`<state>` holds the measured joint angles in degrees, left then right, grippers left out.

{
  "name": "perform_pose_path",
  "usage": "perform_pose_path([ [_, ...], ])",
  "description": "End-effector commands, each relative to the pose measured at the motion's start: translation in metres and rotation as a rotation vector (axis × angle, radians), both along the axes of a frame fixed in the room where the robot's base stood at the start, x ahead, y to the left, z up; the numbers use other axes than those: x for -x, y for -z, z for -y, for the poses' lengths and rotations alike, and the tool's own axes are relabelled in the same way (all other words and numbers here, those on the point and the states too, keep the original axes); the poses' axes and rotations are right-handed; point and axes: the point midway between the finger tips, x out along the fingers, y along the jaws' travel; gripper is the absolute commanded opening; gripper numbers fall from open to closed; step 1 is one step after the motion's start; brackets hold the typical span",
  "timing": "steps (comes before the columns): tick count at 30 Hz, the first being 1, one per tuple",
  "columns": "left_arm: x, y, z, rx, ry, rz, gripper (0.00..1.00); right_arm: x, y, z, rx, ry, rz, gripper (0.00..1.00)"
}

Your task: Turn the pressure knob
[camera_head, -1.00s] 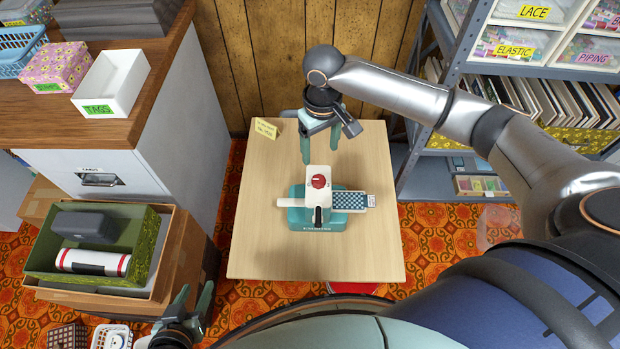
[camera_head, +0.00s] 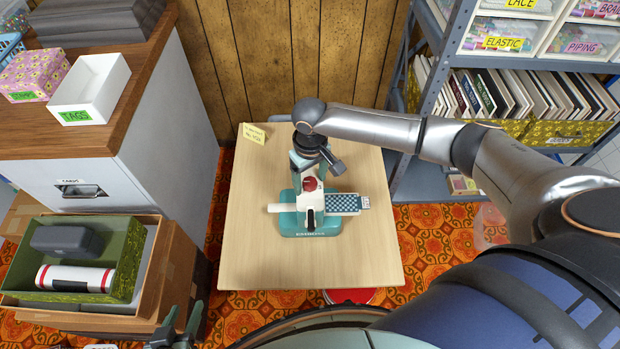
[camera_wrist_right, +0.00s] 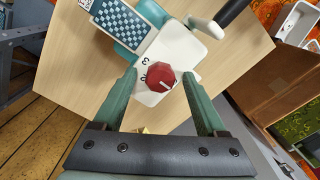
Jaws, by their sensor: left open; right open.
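In the head view the right gripper partly covers the back of the machine top. My left gripper (camera_head: 180,320) is open and empty at the bottom left, away from the machine.
A yellow note (camera_head: 254,133) lies on the table's back left corner. A green box (camera_head: 120,262) stands left of the table, and a grey shelf (camera_head: 430,100) stands to the right. The table's front is clear. A red round seat (camera_head: 350,296) shows at its front edge.

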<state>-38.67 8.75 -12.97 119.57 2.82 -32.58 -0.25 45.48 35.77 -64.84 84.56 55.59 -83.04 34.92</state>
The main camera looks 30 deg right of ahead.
Motion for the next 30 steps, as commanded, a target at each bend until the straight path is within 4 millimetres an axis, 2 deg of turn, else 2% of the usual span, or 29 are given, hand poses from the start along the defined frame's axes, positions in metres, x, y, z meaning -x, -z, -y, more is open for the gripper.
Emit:
perform_pose_path([
  [2, -0.0004, -0.0007, 0.0, 0.001, 0.0, 0.002, 0.48, 0.0001, -0.0001, -0.0002, 0.0, 0.0, 0.0, 0.74],
  [22, -0.0019, -0.0016, 0.0029, 0.004, 0.004, 0.006, 0.48, 0.0001, -0.0004, -0.0001, 0.0, 0.0, 0.0, 0.0],
  [30, -0.0015, -0.0034, 0.0036, 0.007, 0.002, 0.002, 0.48, 0.0002, -0.0015, -0.0003, -0.001, 0.005, -0.001, 0.0],
])
